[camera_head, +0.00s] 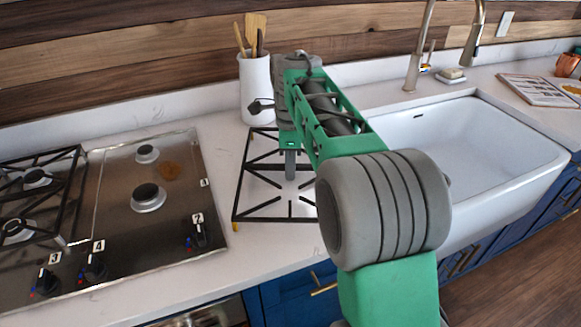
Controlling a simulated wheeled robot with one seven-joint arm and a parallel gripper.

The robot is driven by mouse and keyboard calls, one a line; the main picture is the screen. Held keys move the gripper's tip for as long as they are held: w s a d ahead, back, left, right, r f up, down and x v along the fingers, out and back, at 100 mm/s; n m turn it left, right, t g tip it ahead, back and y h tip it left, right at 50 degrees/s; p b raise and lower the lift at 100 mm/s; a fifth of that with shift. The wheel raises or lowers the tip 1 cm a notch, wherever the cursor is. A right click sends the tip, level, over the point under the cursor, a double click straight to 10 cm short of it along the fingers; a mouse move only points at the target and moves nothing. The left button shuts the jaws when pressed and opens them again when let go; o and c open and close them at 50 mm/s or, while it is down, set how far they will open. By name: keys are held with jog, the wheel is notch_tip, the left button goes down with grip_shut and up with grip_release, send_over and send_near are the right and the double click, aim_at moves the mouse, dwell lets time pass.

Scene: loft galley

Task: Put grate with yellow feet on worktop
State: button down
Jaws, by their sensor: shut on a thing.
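The grate with yellow feet (246,217) is a black metal frame with inward bars. It is over the white worktop (215,150), between the cooktop and the sink. A yellow foot shows at its near left corner. My gripper (290,176) points down at the middle of the grate and is shut on one of its bars. My green and grey arm hides the right side of the grate. I cannot tell whether all its feet touch the worktop.
The steel cooktop (120,265) is on the left, its right half bare with two burners showing, and another black grate (68,212) on its left half. A white utensil crock (254,88) stands close behind the grate. The white sink (470,150) and tap (417,60) are right.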

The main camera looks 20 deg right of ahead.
jog(key=shift+f, duration=0.1)
jog(key=c, duration=1.4)
grip_release()
notch_tip(320, 180, up, 12)
jog(key=p, duration=0.1)
jog(key=shift+p, duration=0.35)
